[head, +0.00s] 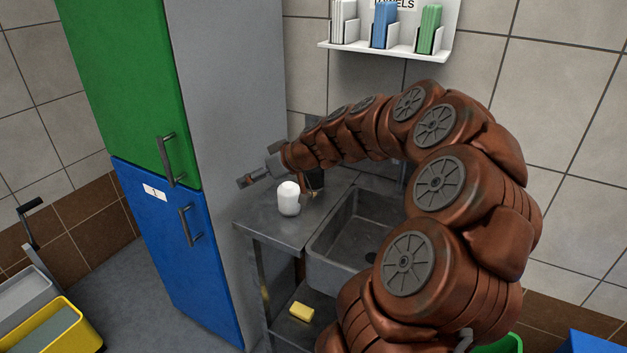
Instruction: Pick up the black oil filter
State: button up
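My gripper (250,180) is at the end of my brown arm, above the left part of the metal sink counter (262,222). It points left, toward the grey cabinet side. Its fingers are too small to tell whether they are open or shut. A dark object (317,184), partly hidden under my arm, stands on the counter behind and right of a white rounded container (289,199). It may be the black oil filter, but I cannot tell for sure. My gripper is apart from it, to its left.
A sink basin (345,240) lies right of the white container. A tall green and blue cabinet (180,240) stands left. A yellow sponge-like block (301,312) lies on the lower shelf. A wall rack (390,50) hangs above. A yellow bin (75,335) stands lower left.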

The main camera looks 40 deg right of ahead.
jog(key=d+f+m+t+h, duration=0.2)
jog(key=d+f+h, duration=0.1)
jog(key=d, duration=1)
jog(key=h, duration=0.2)
send_near(314, 175)
jog(key=w+d, duration=0.2)
jog(key=w, duration=0.2)
jog(key=shift+m, duration=0.4)
jog(key=shift+w+r+p+x, duration=0.15)
jog(key=shift+p+x, duration=0.1)
jog(key=shift+x, duration=1)
jog(key=shift+r+p+x, duration=0.15)
jog(key=shift+p+x, duration=0.05)
jog(key=shift+x, duration=1.05)
jog(key=shift+w+r+p+x, duration=0.1)
jog(key=shift+p+x, duration=0.15)
jog(key=shift+x, duration=1.05)
jog(key=shift+d, duration=0.15)
jog(key=shift+c, duration=0.4)
jog(key=shift+r, duration=0.1)
jog(key=c, duration=1.4)
jog(key=shift+c, duration=0.2)
